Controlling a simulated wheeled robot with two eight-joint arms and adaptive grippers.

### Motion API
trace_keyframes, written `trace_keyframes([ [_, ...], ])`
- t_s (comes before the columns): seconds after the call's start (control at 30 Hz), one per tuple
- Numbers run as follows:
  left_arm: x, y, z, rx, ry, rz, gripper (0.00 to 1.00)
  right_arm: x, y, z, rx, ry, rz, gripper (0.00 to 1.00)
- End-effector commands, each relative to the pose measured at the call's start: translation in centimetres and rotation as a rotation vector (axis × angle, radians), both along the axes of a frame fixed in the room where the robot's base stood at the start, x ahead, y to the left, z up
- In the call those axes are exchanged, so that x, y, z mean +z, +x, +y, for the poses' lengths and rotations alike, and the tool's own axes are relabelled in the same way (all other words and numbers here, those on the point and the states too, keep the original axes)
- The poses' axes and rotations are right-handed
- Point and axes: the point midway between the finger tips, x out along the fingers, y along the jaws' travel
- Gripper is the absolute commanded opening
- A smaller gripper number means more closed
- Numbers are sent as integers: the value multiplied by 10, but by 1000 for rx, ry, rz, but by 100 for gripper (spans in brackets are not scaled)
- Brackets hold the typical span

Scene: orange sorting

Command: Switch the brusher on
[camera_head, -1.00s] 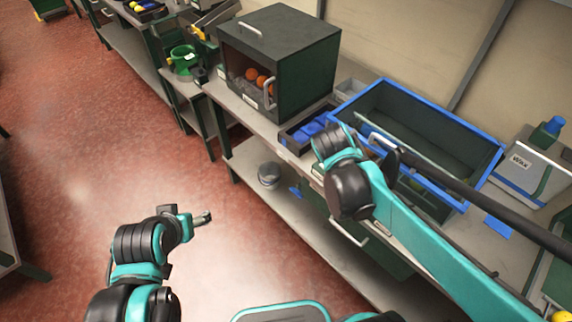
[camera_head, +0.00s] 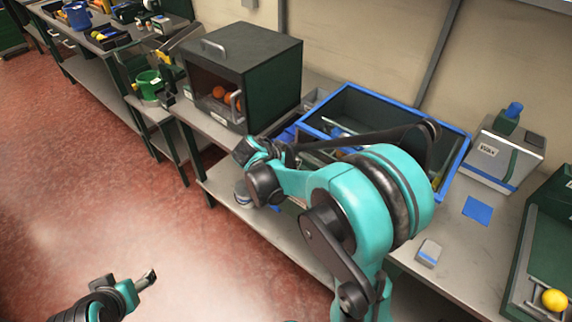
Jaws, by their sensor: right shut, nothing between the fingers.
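No brusher can be named for certain, and no switch is clear. A blue-rimmed green bin (camera_head: 452,163) stands on the bench, with bars and small items inside, partly hidden behind my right arm. A dark green box (camera_head: 270,82) with an open front holds several oranges (camera_head: 229,97). My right gripper (camera_head: 243,152) is at the end of the arm reaching left, at the bench's front edge below the dark box. It is shut and empty, and small in view. My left gripper (camera_head: 147,281) is low at the left, over the floor, away from the bench; its fingers are unclear.
A metal wax box (camera_head: 497,158) with a blue-capped bottle stands at the right. A blue pad (camera_head: 478,210) and a small grey block (camera_head: 429,252) lie on the bench. A tray (camera_head: 535,290) with a yellow ball is at the far right. Red floor is free at left.

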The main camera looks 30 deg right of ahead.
Motion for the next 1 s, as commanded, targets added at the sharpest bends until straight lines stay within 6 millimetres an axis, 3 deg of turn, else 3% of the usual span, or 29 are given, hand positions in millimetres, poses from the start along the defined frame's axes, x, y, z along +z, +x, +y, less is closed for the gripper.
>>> trace_keyframes([
  [0.1, -14, 0, 0, 0, 0, 0, 66, -23, 1, -2, 1, 1, 0, 0],
  [0.3, -22, 0, 0, 0, 0, 0, 66, -40, 1, -1, 1, 1, 0, 0],
  [1.0, -27, 0, 0, 0, 0, 0, 66, -54, 5, 2, 1, 6, 0, 0],
])
